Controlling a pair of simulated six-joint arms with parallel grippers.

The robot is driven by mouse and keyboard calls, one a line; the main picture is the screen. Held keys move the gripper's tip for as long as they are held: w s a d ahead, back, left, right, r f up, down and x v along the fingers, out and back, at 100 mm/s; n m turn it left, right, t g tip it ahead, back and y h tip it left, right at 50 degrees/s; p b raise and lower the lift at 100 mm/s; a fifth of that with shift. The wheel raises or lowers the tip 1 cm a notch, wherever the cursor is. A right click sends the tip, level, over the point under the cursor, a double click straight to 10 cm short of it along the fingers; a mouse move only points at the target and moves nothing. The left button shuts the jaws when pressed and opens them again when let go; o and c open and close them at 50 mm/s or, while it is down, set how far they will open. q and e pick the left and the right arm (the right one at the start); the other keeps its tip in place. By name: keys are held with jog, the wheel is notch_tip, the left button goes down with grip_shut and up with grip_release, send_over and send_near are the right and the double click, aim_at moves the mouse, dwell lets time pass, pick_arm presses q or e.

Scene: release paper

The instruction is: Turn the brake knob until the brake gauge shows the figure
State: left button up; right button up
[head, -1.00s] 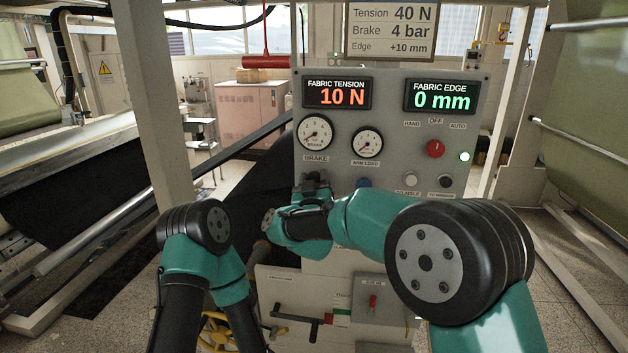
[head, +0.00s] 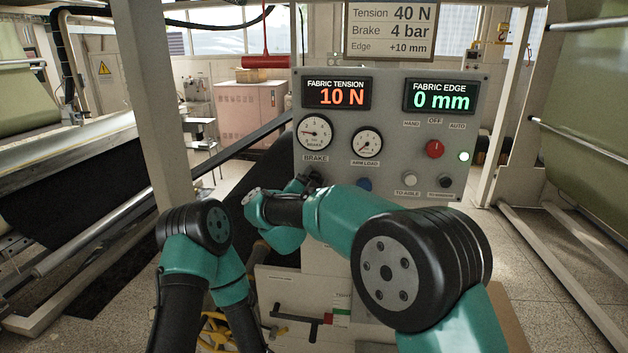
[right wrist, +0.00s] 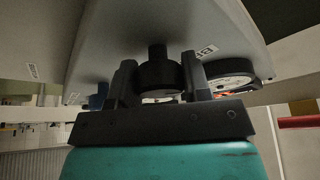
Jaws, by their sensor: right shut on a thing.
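The brake gauge (head: 315,133) is a round white dial at the left of the grey control panel (head: 390,90). Its thin needle seems to point left; the exact reading is too small to tell. The dark brake knob (right wrist: 160,77) sits below the BRAKE label and is mostly hidden by my arm in the head view. My right gripper (right wrist: 158,80) is shut on the knob, one finger on each side; it shows only partly in the head view (head: 312,181). A sign (head: 390,30) reads Brake 4 bar. My left gripper is not in view.
The arm load gauge (head: 367,142) is right of the brake gauge. The fabric tension display (head: 336,93) reads 10 N; the fabric edge display (head: 440,96) reads 0 mm.

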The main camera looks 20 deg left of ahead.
jog(key=m+g, duration=0.1)
jog(key=m, duration=0.3)
jog(key=m+g+h, duration=0.1)
jog(key=m, duration=0.3)
jog(key=shift+g+h, duration=0.3)
jog(key=o, duration=0.9)
jog(key=shift+o, duration=0.2)
